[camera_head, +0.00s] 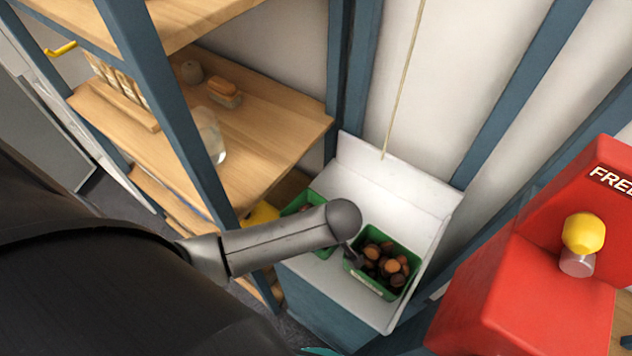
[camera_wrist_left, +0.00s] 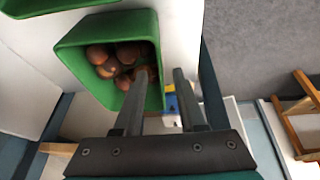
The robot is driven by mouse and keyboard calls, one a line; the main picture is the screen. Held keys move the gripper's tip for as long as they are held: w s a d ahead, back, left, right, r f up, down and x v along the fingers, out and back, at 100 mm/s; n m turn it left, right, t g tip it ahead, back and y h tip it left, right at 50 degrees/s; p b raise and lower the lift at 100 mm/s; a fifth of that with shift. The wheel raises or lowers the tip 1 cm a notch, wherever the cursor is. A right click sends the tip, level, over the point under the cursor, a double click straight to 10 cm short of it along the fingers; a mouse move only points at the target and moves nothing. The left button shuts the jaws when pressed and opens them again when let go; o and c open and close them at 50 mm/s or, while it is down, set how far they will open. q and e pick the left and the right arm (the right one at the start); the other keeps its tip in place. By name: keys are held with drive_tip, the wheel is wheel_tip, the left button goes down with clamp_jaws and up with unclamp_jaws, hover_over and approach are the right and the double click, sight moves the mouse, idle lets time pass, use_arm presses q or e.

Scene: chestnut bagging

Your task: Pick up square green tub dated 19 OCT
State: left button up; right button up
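A square green tub (camera_head: 385,290) filled with brown chestnuts stands on a white-topped stand. It carries a pale label on its front, too small to read. In the left wrist view the same tub (camera_wrist_left: 95,45) shows its rim and chestnuts. My left gripper (camera_wrist_left: 165,72) is open, one finger over the tub's opening and the other outside its right wall; I cannot tell whether they touch it. In the head view my left forearm hides most of this gripper. A second green tub (camera_head: 293,207) stands behind my arm, partly hidden. My right gripper is out of view.
The white stand top (camera_head: 395,210) has a raised back edge and free room behind the tub. A wooden shelf unit (camera_head: 265,150) with blue posts stands to the left. A red machine (camera_head: 510,270) with a yellow knob stands close on the right. A cord (camera_head: 403,80) hangs above.

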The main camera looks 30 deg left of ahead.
use_arm(q)
drive_tip(key=shift+b+x, duration=0.65)
drive_tip(key=shift+x, duration=2.05)
drive_tip(key=shift+c, duration=0.2)
drive_tip(key=shift+s, duration=0.1)
clamp_jaws()
